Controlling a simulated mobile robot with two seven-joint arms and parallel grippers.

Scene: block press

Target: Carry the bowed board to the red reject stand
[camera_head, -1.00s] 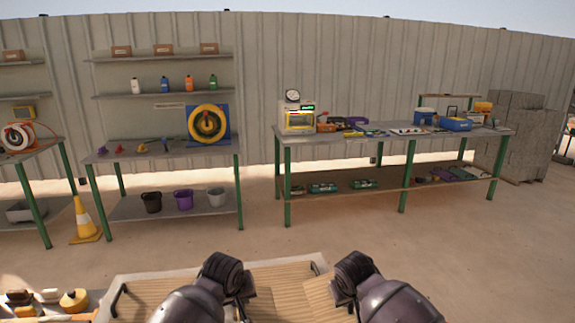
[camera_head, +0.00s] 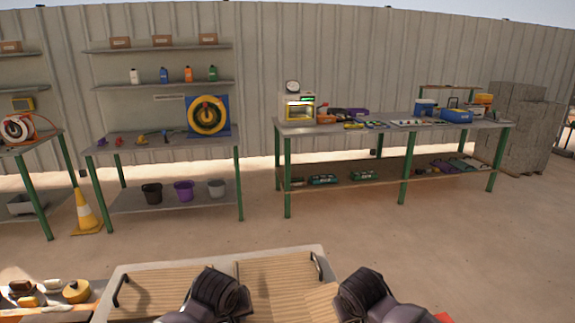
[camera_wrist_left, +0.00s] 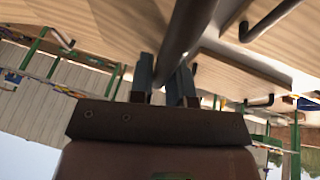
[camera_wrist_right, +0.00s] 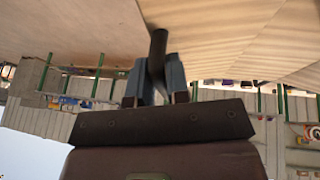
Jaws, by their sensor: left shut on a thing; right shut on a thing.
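My left gripper (camera_wrist_left: 166,85) is shut on a dark bar handle (camera_wrist_left: 180,40) in the left wrist view. My right gripper (camera_wrist_right: 155,82) is shut on another dark handle (camera_wrist_right: 157,48) in the right wrist view. A pale wooden board (camera_wrist_right: 215,35) fills the upper part of that view beyond the handle. In the head view a slanted piece of board (camera_head: 321,302) shows between my forearms, with most of it cut off by the frame. Its bow cannot be judged. A bright red edge (camera_head: 444,317), possibly the reject stand, shows at the bottom right.
A pale-rimmed table or tray (camera_head: 210,262) in front of me bears wooden boards with dark handles (camera_head: 317,265). Yellow and brown items (camera_head: 76,291) lie at lower left. Long workbenches (camera_head: 400,127) and a traffic cone (camera_head: 86,212) stand farther back, with open sandy floor between.

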